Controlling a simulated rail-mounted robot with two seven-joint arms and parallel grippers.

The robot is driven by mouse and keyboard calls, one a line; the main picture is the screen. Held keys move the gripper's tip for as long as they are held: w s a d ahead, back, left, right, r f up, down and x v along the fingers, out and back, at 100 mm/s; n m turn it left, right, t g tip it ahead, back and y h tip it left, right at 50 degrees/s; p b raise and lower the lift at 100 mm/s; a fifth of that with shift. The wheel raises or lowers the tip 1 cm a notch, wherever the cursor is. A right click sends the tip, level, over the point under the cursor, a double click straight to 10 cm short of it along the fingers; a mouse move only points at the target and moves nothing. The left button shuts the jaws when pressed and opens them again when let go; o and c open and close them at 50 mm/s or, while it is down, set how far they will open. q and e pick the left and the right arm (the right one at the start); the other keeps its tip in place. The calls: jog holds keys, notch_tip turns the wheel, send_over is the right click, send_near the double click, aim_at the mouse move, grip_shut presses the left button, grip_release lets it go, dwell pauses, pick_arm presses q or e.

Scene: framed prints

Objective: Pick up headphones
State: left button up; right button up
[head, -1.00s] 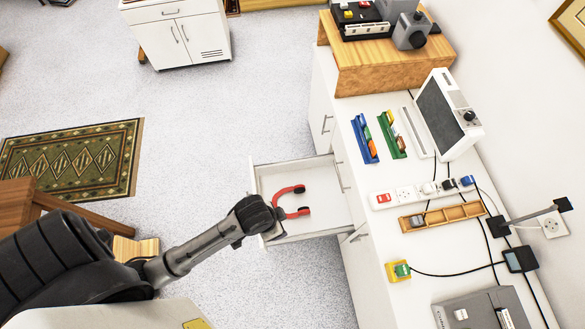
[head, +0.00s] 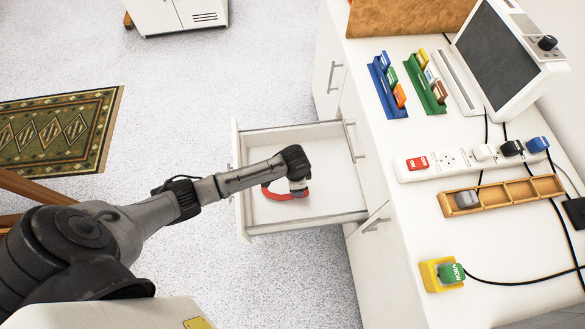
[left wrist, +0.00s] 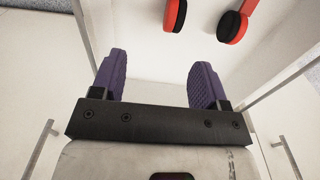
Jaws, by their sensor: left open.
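Red headphones with black ear pads (head: 284,194) lie in the open white drawer (head: 330,207). In the head view my left arm and wrist hide much of them. In the left wrist view, one red ear cup (left wrist: 232,26) shows at the top right, and the other shows at the top centre, with part of the red band. My left gripper (left wrist: 153,80) is open, its two purple fingers apart with nothing between them. In the head view the left gripper (head: 298,190) is over the drawer, above the headphones. My right gripper is not in view.
The white counter (head: 400,215) beside the drawer holds a power strip (head: 455,162), a wooden tray (head: 500,190), blue and green racks (head: 384,88) and a monitor-like device (head: 500,55). Open floor lies left of the drawer, with a patterned rug (head: 55,135).

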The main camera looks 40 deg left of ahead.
pick_arm(q)
jog(key=f+b, duration=0.2)
jog(key=f, duration=0.2)
jog(key=w+a+f+b, duration=0.1)
jog(key=f+b, duration=0.1)
jog(key=f, duration=0.2)
jog(key=w+a+f+b, duration=0.1)
jog(key=f+b, duration=0.2)
jog(key=shift+a+f, duration=0.15)
jog(key=shift+f, duration=0.25)
jog(key=shift+f+b, duration=0.5)
jog(key=shift+f, duration=0.25)
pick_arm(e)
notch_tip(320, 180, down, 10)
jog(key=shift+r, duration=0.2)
pick_arm(q)
notch_tip(320, 180, down, 5)
jog(key=b, duration=0.4)
jog(key=shift+s+f, duration=0.1)
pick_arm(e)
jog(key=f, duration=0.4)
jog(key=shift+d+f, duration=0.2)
pick_arm(q)
jog(key=shift+c, duration=0.9)
jog(key=c, duration=0.9)
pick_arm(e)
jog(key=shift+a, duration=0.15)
